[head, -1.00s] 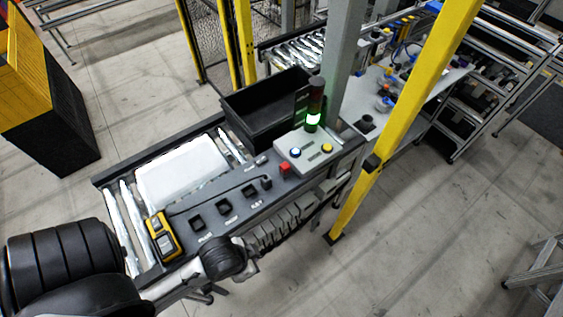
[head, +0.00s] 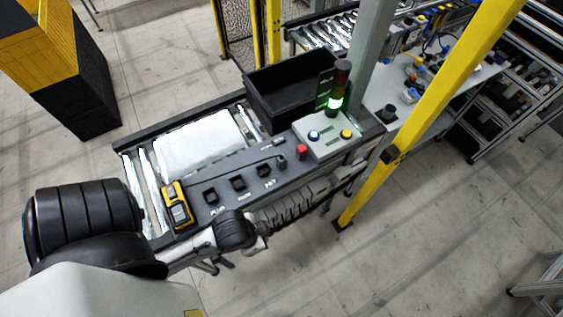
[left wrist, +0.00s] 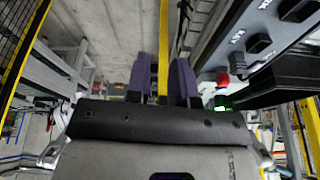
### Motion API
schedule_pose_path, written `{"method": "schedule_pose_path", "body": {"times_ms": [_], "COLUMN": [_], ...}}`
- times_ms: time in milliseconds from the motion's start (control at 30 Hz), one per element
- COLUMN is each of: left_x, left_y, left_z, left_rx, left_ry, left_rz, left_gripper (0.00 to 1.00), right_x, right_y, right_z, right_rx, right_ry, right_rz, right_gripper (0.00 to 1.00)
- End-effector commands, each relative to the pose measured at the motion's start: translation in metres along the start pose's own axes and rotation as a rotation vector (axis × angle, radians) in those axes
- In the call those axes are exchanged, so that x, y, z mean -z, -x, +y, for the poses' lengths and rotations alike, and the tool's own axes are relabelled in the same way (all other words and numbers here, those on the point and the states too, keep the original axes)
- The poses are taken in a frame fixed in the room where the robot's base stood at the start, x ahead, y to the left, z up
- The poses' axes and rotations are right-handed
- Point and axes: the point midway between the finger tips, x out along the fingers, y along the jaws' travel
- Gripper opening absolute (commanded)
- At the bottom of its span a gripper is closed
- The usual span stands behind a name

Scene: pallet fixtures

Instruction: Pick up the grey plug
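My left arm reaches in from the lower left along the panel's front side. In the left wrist view my left gripper (left wrist: 162,75) has two purple-grey fingers apart, with nothing between them. It is outside the front edge of the panel, clear of the plug. My right gripper is in neither view.
The panel (head: 225,207) has several dark sockets, a yellow handheld device (head: 177,207), a red button (head: 302,151) and a button box (head: 325,138). A black bin (head: 290,90) and a lit signal tower (head: 338,88) stand behind. A yellow post (head: 430,95) rises at right.

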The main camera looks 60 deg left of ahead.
Motion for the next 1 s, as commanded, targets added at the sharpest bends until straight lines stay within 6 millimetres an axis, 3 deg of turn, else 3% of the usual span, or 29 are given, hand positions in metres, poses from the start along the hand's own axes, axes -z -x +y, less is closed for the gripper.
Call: {"method": "schedule_pose_path", "body": {"times_ms": [433,700,767,867,1000], "left_x": [0.0,0.003,0.011,0.039,0.101], "left_y": [0.0,-0.002,-0.005,-0.013,-0.018], "left_z": [0.0,-0.001,-0.002,-0.009,-0.038], "left_rx": [0.0,0.002,0.006,0.023,0.107], "left_ry": [0.0,-0.001,-0.001,-0.008,-0.065], "left_rz": [0.0,0.008,0.03,0.102,0.265], "left_gripper": [0.65,0.66,0.66,0.66,0.66], "right_x": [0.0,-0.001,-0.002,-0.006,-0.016], "right_y": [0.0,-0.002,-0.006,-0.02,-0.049], "right_z": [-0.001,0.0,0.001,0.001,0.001], "right_rx": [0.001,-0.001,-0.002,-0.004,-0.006], "right_ry": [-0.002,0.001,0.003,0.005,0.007], "right_rz": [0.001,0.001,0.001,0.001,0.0], "right_gripper": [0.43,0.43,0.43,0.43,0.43]}}
